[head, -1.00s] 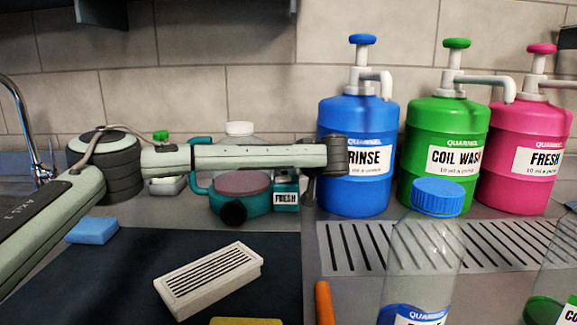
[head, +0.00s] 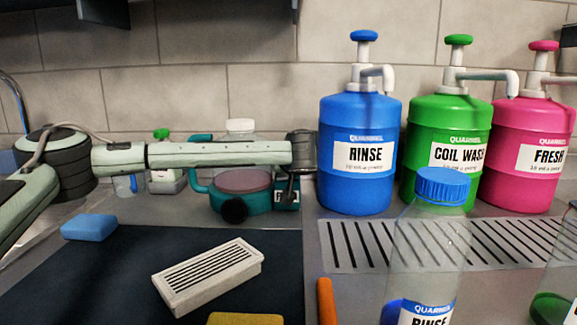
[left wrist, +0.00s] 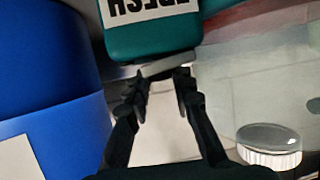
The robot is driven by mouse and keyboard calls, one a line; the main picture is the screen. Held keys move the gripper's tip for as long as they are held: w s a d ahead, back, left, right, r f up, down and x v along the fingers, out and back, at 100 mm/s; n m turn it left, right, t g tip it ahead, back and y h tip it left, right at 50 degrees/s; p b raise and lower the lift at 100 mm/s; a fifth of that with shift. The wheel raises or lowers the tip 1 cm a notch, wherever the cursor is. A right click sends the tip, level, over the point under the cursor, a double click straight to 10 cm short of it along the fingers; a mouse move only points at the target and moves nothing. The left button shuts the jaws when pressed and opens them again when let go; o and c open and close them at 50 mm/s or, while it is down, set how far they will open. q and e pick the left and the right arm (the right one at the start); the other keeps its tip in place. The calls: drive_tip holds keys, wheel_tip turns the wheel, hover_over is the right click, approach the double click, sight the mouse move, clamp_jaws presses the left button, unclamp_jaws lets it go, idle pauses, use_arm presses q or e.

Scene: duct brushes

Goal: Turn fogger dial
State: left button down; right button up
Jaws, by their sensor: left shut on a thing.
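The teal fogger (head: 245,203) stands behind the dark mat, with a black round part (head: 233,211) at its front and a FRESH label that my left gripper partly covers. My left gripper (head: 290,190) is at the fogger's right end. In the left wrist view the fogger's teal housing (left wrist: 150,38) is at the top, its label upside down. The grey dial (left wrist: 165,67) lies against the housing's edge. My gripper's dark fingers (left wrist: 161,82) are shut on it; the exact contact is hard to see. My right gripper is not in view.
Blue RINSE (head: 358,185), green COIL WASH (head: 440,180) and pink FRESH (head: 530,180) pump jugs stand right of the fogger. A clear bottle (head: 435,240) stands in front. A vent cover (head: 208,278) and blue sponge (head: 90,227) lie on the mat (head: 110,290).

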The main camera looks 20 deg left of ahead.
use_arm(q)
drive_tip(key=c, duration=1.6)
unclamp_jaws()
drive_tip(key=v, duration=1.2)
drive_tip(key=shift+d, duration=0.1)
